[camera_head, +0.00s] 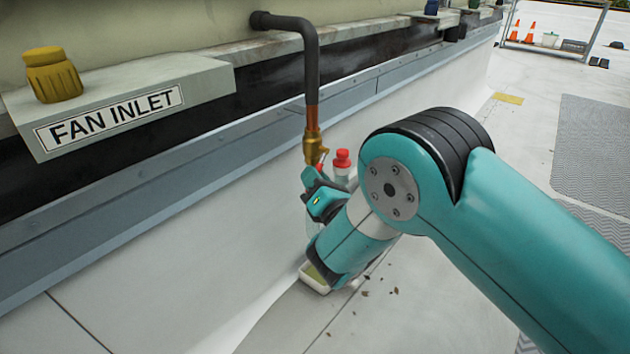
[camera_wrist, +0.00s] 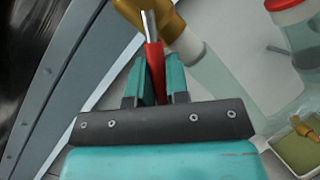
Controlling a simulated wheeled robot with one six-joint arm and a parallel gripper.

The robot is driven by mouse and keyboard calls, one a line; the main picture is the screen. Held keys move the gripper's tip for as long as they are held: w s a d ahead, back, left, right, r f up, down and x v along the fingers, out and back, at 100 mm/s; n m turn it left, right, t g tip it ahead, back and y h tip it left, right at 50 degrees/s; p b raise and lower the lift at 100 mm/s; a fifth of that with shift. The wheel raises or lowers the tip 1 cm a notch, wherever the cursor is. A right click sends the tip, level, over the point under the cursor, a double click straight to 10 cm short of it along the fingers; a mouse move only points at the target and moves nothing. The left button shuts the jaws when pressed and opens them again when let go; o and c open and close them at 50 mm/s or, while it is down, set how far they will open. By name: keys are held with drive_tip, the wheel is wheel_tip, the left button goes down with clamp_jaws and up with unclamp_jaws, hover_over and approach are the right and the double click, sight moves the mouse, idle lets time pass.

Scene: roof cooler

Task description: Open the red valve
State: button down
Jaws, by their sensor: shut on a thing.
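The red valve handle (camera_wrist: 154,60) is a narrow lever with a bare metal end at the brass valve body (camera_wrist: 172,24). In the wrist view it stands between my gripper's (camera_wrist: 156,75) two teal fingers, which are shut on it. In the head view the brass valve body (camera_head: 314,147) sits at the lower end of a dark and copper pipe (camera_head: 312,80). My gripper (camera_head: 312,183) is just below it there, hiding most of the handle. The inside of the valve does not show.
A bottle with a red cap (camera_head: 342,158) stands close behind my gripper and also shows in the wrist view (camera_wrist: 290,14). A small tray (camera_head: 313,283) lies on the floor below. A grey wall ledge (camera_head: 215,154) runs along the left. Open roof lies to the right.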

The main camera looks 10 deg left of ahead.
drive_tip(key=shift+s+a+f, duration=0.15)
drive_tip(key=shift+s+f, duration=0.05)
drive_tip(key=shift+f, duration=0.2)
drive_tip(key=c, duration=1.2)
unclamp_jaws()
drive_tip(key=shift+o, duration=0.4)
drive_tip(key=shift+w+r, duration=0.1)
drive_tip(key=shift+d, duration=0.2)
